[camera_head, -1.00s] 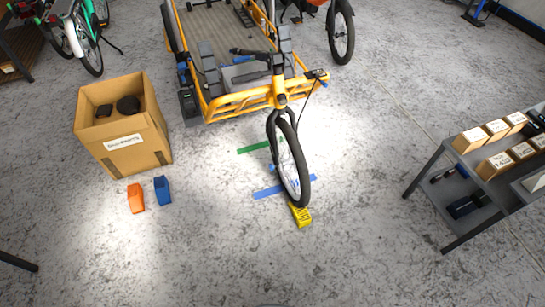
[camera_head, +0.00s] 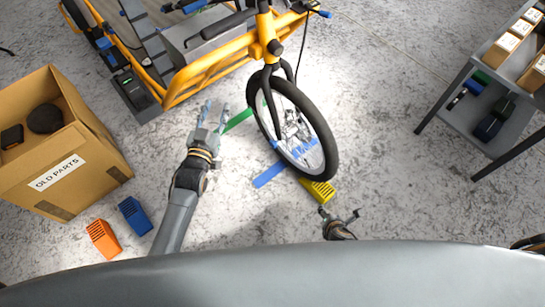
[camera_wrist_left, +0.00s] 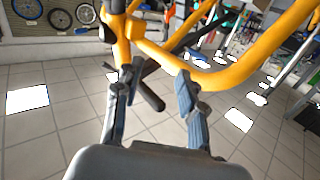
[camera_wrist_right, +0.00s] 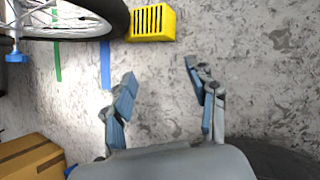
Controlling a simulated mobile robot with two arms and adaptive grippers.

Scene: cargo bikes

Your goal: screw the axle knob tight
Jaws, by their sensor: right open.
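The yellow cargo bike's front wheel (camera_head: 318,112) stands upright in the middle of the head view, beside a yellow chock (camera_head: 318,192). A small blue knob (camera_wrist_right: 16,58) shows beside the wheel's spokes in the right wrist view; I cannot tell how tight it is. My left gripper (camera_head: 210,112) is left of the wheel and apart from it. In the left wrist view its fingers (camera_wrist_left: 157,85) are spread, with black bike parts behind them. My right gripper (camera_head: 338,216) is open and empty, just in front of the chock.
An "OLD PARTS" carton (camera_head: 95,130) stands at the left, with an orange block (camera_head: 103,239) and a blue block (camera_head: 135,215) on the floor. A shelf (camera_head: 480,108) with boxes stands at the right. Blue tape (camera_head: 269,174) marks the floor. The floor between wheel and shelf is clear.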

